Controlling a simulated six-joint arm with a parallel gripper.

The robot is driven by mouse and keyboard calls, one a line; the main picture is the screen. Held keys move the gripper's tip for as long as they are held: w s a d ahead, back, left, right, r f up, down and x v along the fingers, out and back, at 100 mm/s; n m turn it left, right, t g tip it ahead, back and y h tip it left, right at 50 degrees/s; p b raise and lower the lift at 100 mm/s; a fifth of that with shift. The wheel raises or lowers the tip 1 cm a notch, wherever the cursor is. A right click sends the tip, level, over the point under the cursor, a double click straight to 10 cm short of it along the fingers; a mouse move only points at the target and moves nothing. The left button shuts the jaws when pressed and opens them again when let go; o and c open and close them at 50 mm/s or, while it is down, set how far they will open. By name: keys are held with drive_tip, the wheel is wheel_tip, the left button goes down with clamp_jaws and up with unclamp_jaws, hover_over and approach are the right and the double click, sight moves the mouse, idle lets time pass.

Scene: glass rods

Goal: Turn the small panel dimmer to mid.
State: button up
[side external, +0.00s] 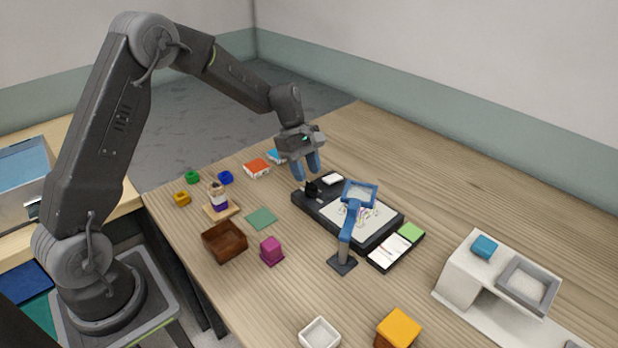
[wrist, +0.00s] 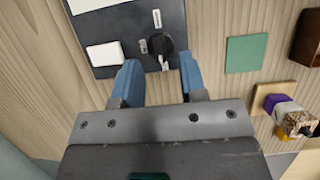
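The small panel dimmer is a black knob (wrist: 160,46) with a white pointer line, near the end of a dark panel (wrist: 112,22). In the side external view the knob (side external: 311,189) stands at the panel's far left end. My gripper (wrist: 158,78) is open, its two blue fingers spread wide and empty. In the wrist view the knob shows beyond the fingertips, between their lines. In the side external view my gripper (side external: 306,172) is just above the knob, apparently not touching it. White marks sit beside the knob.
A white rocker-like block (wrist: 106,54) is on the panel near the left finger. A blue-framed magnifier on a stand (side external: 345,235) rises over the panel's near side. A green square (side external: 261,218), a brown box (side external: 224,241) and a ring stack (side external: 219,202) lie left of it.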

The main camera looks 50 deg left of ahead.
sight(311, 187)
drive_tip(key=shift+x, duration=1.3)
drive_tip(key=shift+c, duration=0.3)
clamp_jaws()
